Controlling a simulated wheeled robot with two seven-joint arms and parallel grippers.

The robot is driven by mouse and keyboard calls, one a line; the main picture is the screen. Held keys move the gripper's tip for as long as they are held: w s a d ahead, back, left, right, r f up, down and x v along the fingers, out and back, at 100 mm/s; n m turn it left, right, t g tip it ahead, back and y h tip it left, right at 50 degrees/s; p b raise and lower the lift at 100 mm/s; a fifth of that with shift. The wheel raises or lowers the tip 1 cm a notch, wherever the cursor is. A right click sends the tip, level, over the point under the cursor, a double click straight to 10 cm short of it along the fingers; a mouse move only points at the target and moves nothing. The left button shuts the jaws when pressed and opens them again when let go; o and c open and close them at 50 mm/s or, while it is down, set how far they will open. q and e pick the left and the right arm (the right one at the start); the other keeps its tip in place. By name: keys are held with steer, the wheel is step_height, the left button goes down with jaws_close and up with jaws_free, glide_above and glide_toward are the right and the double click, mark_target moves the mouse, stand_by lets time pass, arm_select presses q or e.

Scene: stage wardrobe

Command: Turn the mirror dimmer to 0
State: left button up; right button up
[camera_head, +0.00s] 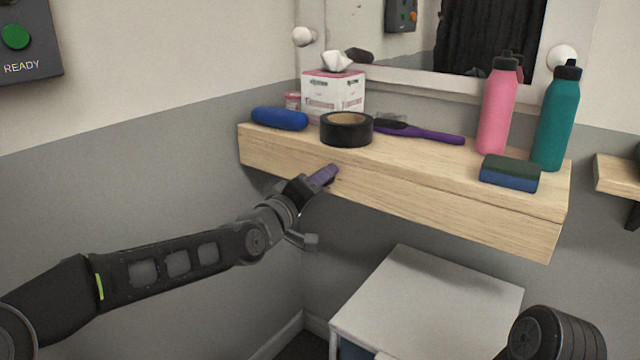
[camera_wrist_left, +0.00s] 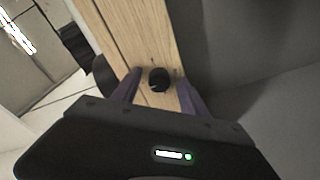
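The dimmer knob (camera_wrist_left: 159,79) is a small round black dial on the wooden front of the shelf, seen in the left wrist view. Small marks show on the wood near it, too small to read, and its setting cannot be made out. My left gripper (camera_wrist_left: 158,76) is open, with one purple finger on each side of the knob and a gap visible on both sides. In the head view, my left gripper (camera_head: 326,174) is at the shelf's front face and hides the knob. The mirror (camera_head: 425,40) stands above the shelf. My right gripper is not in view.
The wooden shelf (camera_head: 450,205) carries a tissue box (camera_head: 333,95), black tape (camera_head: 346,130), a blue case (camera_head: 279,118), a purple brush-like item (camera_head: 425,133), pink (camera_head: 497,110) and teal (camera_head: 556,120) bottles and a sponge (camera_head: 510,173). A white cabinet (camera_head: 430,300) stands below.

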arm_select(q)
steer(key=v, duration=0.7)
steer(key=shift+s+a, duration=0.2)
steer(key=shift+s, duration=0.15)
